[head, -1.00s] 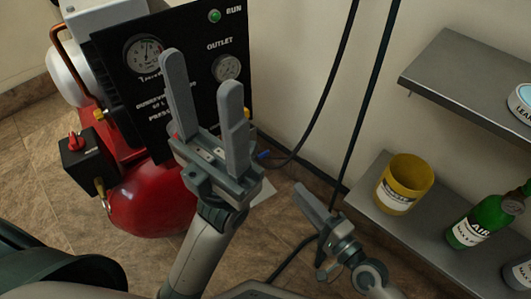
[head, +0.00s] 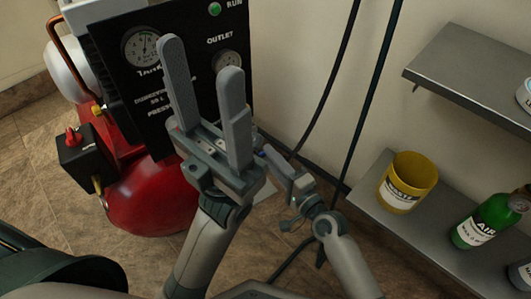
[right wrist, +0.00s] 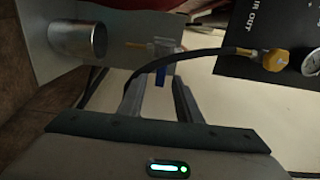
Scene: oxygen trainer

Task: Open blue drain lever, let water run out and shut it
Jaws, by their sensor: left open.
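The blue drain lever (right wrist: 162,76) hangs from a small metal valve (right wrist: 167,48) in the right wrist view. My right gripper (right wrist: 158,85) is open, and the lever appears between its fingertips in that view; I cannot tell whether they touch. In the head view my right gripper (head: 275,160) is low, behind and right of my left gripper, and the lever is mostly hidden there. A metal cup (right wrist: 78,40) is left of the valve in the right wrist view. My left gripper (head: 202,62) is open and empty in front of the black gauge panel (head: 187,92).
A red tank (head: 150,200) stands at left with a black switch box (head: 85,155). A shelf (head: 365,195) at right holds a yellow cup (head: 407,180) and a green bottle (head: 487,222). Black cables (head: 345,70) hang along the wall. A hose (right wrist: 195,55) runs beside the valve.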

